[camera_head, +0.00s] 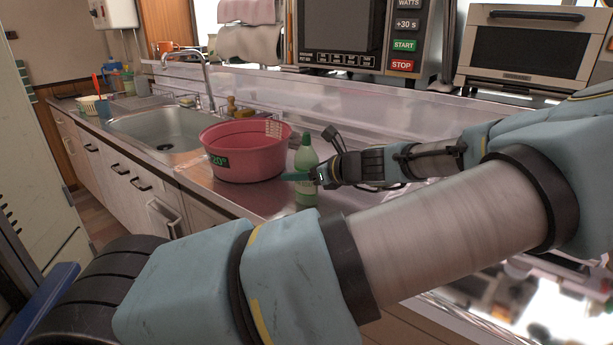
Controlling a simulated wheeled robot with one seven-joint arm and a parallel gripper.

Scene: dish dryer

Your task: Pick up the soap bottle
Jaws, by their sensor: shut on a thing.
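My gripper (300,177) reaches in from the right at the bottle's lower half. It is shut on the bottle, with a teal finger showing across its left side. The bottle's base appears at or very near the counter; I cannot tell whether there is a gap. Part of the bottle's right side is hidden by my gripper.
The pink basin (243,160) stands close to the bottle on its left. The sink (165,130) and tap (200,75) lie further left. A microwave (365,40) and a toaster oven (525,50) stand on a shelf behind. The counter's front edge is near the bottle.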

